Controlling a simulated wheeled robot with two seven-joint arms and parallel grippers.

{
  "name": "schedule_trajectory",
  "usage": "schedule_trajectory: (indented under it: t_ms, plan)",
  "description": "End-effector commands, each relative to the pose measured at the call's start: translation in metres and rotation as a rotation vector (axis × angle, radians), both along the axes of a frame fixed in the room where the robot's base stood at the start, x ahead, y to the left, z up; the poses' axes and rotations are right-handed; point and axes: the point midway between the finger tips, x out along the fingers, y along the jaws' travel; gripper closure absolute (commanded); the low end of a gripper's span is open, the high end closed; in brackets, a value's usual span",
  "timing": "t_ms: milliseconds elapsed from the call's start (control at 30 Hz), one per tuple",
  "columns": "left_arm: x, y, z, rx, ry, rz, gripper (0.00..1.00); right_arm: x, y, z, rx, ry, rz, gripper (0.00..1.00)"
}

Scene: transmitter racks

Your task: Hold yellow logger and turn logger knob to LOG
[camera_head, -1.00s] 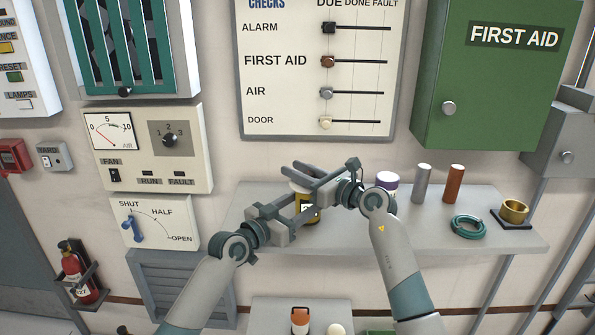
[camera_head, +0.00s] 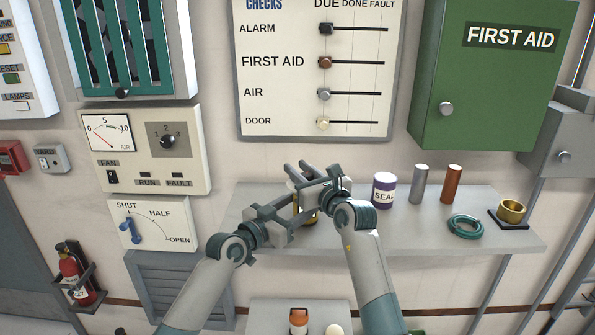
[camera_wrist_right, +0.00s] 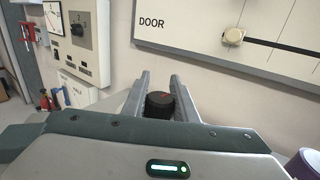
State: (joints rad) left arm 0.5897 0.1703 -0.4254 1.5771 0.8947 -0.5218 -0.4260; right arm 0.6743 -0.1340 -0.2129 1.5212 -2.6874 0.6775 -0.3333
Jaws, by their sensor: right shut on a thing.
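The yellow logger (camera_head: 296,204) stands on the grey shelf and is mostly hidden by my two grippers. My left gripper (camera_head: 292,211) comes in from the left, with its fingers on either side of the logger's body, closed on it. My right gripper (camera_head: 296,175) is above the logger. In the right wrist view its fingers are on either side of a round black knob (camera_wrist_right: 160,106) with a small red mark, and it is shut on it. The LOG marking and the logger's face cannot be read.
On the shelf (camera_head: 400,232), right of the logger, are a purple-and-white SEAL jar (camera_head: 384,191), a grey cylinder (camera_head: 420,184), a brown cylinder (camera_head: 451,184), a teal ring (camera_head: 465,226) and a brass cup (camera_head: 511,211). The checks board (camera_head: 290,95) hangs close behind the grippers.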

Motion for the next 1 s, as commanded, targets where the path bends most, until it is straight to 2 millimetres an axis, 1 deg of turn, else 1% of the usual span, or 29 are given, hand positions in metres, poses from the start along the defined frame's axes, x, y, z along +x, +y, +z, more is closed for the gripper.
schedule_trajectory:
  t_ms: [200,500,533,600,1000]
  plan:
    - [-0.0006,-0.0009,0.0006,-0.001,-0.001,-0.002,0.8,0.0009,-0.0028,-0.001,0.001,0.003,-0.06,0.97]
    - [-0.0005,-0.0009,0.0006,-0.001,0.0,-0.002,0.8,0.0012,-0.0037,-0.0012,-0.001,0.003,-0.064,0.97]
    - [-0.0006,-0.0008,0.0006,-0.002,-0.001,-0.001,0.8,0.0012,-0.0037,-0.0012,-0.001,0.003,-0.064,0.69]
    - [-0.0004,-0.0008,0.0006,-0.002,-0.001,-0.001,0.8,0.0012,-0.0036,-0.0011,-0.001,0.003,-0.064,0.55]
    - [-0.0002,-0.0006,0.0005,-0.001,0.0,-0.001,0.8,-0.0008,-0.004,-0.0004,0.0,0.001,-0.063,0.55]
